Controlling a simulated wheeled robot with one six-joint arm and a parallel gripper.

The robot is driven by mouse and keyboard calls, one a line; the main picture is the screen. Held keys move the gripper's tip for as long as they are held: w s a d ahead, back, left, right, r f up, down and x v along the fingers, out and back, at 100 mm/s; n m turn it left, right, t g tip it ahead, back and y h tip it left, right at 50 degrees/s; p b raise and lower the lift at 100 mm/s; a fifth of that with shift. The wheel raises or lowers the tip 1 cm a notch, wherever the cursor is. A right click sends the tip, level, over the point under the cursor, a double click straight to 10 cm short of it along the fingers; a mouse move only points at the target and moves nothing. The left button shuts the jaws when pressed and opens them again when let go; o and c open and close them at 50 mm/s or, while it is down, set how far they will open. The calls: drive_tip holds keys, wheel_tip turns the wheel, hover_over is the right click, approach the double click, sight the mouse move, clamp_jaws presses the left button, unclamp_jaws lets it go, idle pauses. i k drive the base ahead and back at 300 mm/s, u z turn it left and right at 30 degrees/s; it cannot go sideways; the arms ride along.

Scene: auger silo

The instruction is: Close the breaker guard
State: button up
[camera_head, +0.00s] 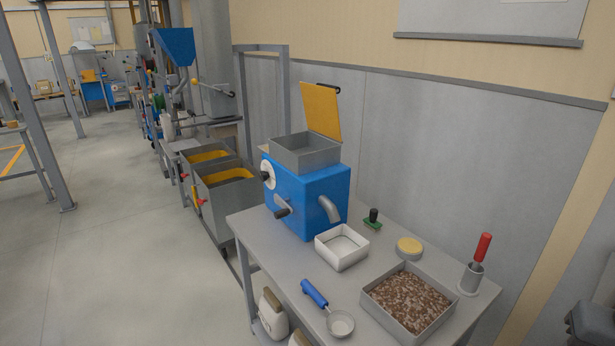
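A blue breaker machine (305,197) stands on the grey table. It has a grey open-topped hopper (303,152) on top. The yellow guard (322,108) stands raised at the rear edge of the hopper, tilted slightly back, so the hopper mouth is uncovered. A dark handle (324,87) shows at the guard's upper edge. A crank (283,206) and a pale round dial (268,172) are on the breaker's left face. A grey spout (330,209) curves down at its front. My gripper is not in view.
On the table (283,262) are a white tray (341,247), a blue-handled scoop (328,308), a tray of brown bits (408,301), a red-handled tool in a cup (477,265), a yellow disc (409,248) and a green-based stamp (373,219). Open floor (120,260) lies left.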

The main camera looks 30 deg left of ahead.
sight(320, 100)
drive_tip(key=k, duration=0.5)
drive_tip(key=u, duration=2.65)
drive_tip(key=i, duration=3)
drive_tip(key=z, duration=2.65)
